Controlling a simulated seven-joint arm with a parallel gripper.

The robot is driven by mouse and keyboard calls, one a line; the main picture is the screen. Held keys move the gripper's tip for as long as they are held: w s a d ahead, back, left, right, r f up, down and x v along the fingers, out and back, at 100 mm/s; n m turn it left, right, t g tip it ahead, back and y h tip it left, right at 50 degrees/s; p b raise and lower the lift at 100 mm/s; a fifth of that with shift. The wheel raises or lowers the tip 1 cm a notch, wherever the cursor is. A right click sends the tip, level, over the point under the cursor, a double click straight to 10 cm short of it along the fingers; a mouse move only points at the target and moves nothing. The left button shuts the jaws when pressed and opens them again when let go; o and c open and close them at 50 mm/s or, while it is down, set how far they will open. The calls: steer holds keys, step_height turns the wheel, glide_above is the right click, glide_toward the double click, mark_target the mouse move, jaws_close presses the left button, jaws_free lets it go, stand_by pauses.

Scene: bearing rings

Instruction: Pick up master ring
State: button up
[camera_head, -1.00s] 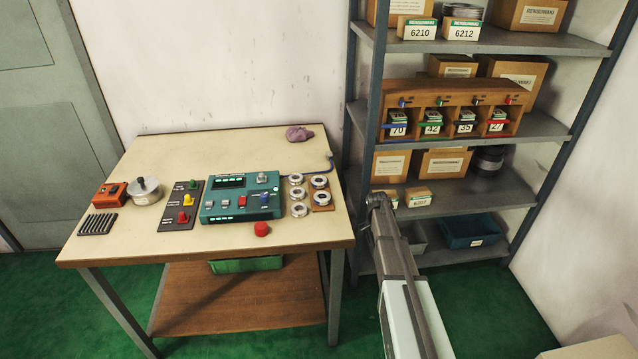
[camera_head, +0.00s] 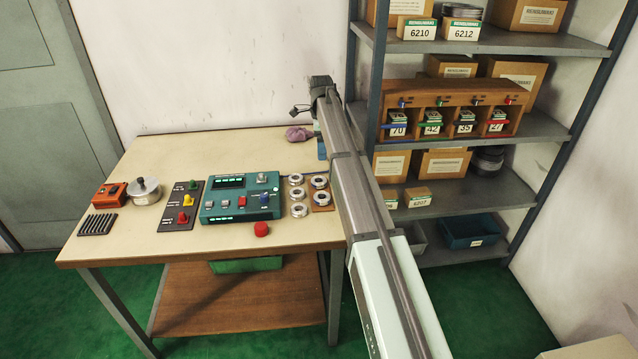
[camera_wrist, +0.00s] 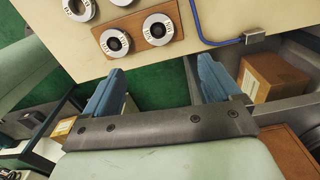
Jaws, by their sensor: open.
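Several bright metal bearing rings lie at the right of the bench. Two, a front ring (camera_head: 321,198) and a rear ring (camera_head: 319,182), sit on a small brown board (camera_head: 325,208); the others, such as a loose ring (camera_head: 299,210), lie in a column left of it. I cannot tell which one is the master ring. The wrist view shows the two rings on the board (camera_wrist: 115,43) (camera_wrist: 158,29) ahead of my gripper. My gripper (camera_wrist: 160,87) is open, with nothing between its blue fingers, apart from the rings. In the head view my arm largely hides it.
A teal instrument box (camera_head: 240,197) stands left of the rings, with a red button (camera_head: 261,229) in front. A purple cloth (camera_head: 298,134) lies at the back. A blue cable (camera_wrist: 215,42) runs beside the board. A loaded shelf (camera_head: 470,190) stands close on the right.

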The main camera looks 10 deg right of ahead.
steer(key=a, duration=0.1)
glide_above(319, 180)
steer(key=f, duration=0.8)
steer(key=shift+w+a, duration=0.2)
steer(key=shift+a, duration=0.05)
steer(key=shift+d+f, duration=0.15)
steer(key=shift+f, duration=1.1)
steer(key=shift+d+f, duration=0.1)
steer(key=shift+f, duration=1.15)
steer(key=c, duration=1.3)
